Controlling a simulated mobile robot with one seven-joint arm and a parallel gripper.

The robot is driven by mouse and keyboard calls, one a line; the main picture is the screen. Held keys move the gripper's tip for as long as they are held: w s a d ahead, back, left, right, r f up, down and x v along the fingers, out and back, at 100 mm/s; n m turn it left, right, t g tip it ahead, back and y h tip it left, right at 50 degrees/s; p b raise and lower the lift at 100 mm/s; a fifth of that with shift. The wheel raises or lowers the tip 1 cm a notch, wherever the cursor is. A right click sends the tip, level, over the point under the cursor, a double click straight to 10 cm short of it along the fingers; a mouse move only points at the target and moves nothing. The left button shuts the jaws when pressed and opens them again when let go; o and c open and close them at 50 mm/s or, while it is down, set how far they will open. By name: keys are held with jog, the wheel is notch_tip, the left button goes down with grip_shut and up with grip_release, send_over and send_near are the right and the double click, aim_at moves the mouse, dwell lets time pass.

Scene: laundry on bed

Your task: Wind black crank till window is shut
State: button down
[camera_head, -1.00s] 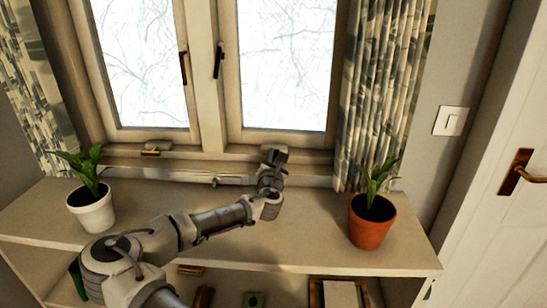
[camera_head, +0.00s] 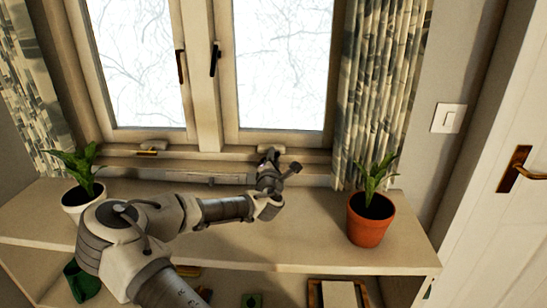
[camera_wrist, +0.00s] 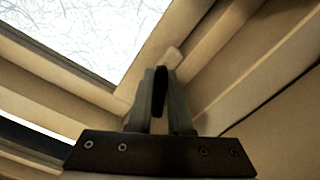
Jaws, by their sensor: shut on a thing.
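My gripper (camera_head: 268,161) is at the sill below the right window pane (camera_head: 283,70). In the wrist view its two fingers (camera_wrist: 160,100) are closed around a narrow black piece (camera_wrist: 160,88), which looks like the black crank. A pale block (camera_wrist: 172,58) sits just beyond the fingertips. In the head view the crank is hidden by my gripper. In the wrist view a bright strip (camera_wrist: 35,137) shows below the sash's lower rail; I cannot tell how far the window stands open.
A brass-coloured fitting (camera_head: 147,152) sits under the left pane. A white-potted plant (camera_head: 78,178) and a terracotta-potted plant (camera_head: 371,218) stand on the shelf (camera_head: 310,225) on either side of my arm. A curtain (camera_head: 385,90) hangs at right. The shelf between arm and terracotta pot is clear.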

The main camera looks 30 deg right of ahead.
dwell(0.3)
jog(key=c, duration=0.8)
grip_release()
jog(key=shift+c, duration=0.2)
jog(key=p+v, duration=0.1)
jog(key=v, duration=0.7)
jog(key=p+v, duration=0.2)
jog(key=v, duration=0.5)
jog(key=shift+s+a+r, duration=0.25)
jog(key=shift+a, duration=0.05)
jog(key=shift+s+a+f+p, duration=0.2)
jog(key=shift+s+a+p, duration=0.3)
jog(key=shift+s, duration=0.2)
